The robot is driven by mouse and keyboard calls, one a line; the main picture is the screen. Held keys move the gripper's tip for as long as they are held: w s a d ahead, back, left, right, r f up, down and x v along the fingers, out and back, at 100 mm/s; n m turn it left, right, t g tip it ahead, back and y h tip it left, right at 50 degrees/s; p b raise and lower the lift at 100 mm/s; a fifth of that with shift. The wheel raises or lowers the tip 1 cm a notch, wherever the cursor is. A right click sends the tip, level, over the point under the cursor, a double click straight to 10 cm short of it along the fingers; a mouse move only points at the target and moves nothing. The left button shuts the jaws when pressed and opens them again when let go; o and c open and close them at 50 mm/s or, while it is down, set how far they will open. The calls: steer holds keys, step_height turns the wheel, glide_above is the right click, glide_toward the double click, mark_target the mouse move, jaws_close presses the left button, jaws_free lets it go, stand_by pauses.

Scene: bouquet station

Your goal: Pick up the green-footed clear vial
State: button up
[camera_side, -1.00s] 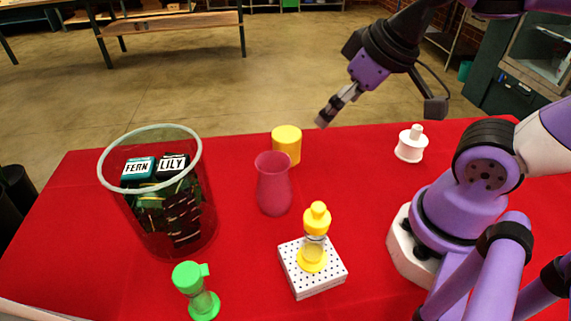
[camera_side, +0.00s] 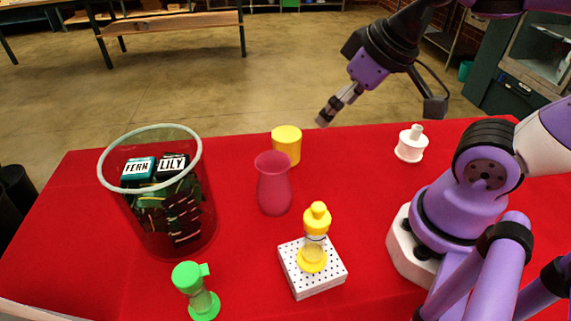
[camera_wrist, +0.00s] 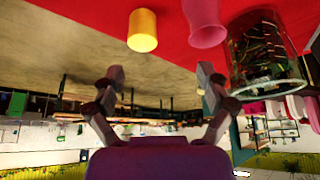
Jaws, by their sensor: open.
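The green-footed clear vial (camera_side: 196,290) stands upright on the red cloth at the front, below the clear bin. It has a green cap with a side nub, a clear body and a green foot. It does not show in the wrist view. My gripper (camera_side: 327,117) is in the air at the back of the table, up and to the right of the vial and far from it. In the wrist view my gripper (camera_wrist: 160,78) has its fingers spread, with nothing between them.
A clear bin (camera_side: 150,130) holds packets labelled FERN and LILY. A pink vase (camera_side: 273,184), a yellow cup (camera_side: 287,144), a white spool-like piece (camera_side: 410,144) and a yellow-footed vial (camera_side: 314,240) on a dotted white block (camera_side: 318,281) stand on the red table (camera_side: 80,215).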

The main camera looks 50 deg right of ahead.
stand_by(0.4)
steer(key=n+g+y, duration=0.3)
steer(key=n+y, duration=0.1)
steer(key=n, duration=0.8)
glide_toward(198, 269)
steer(key=x, duration=0.9)
steer(key=shift+x, duration=3.15)
steer(key=shift+s, duration=0.1)
jaws_close()
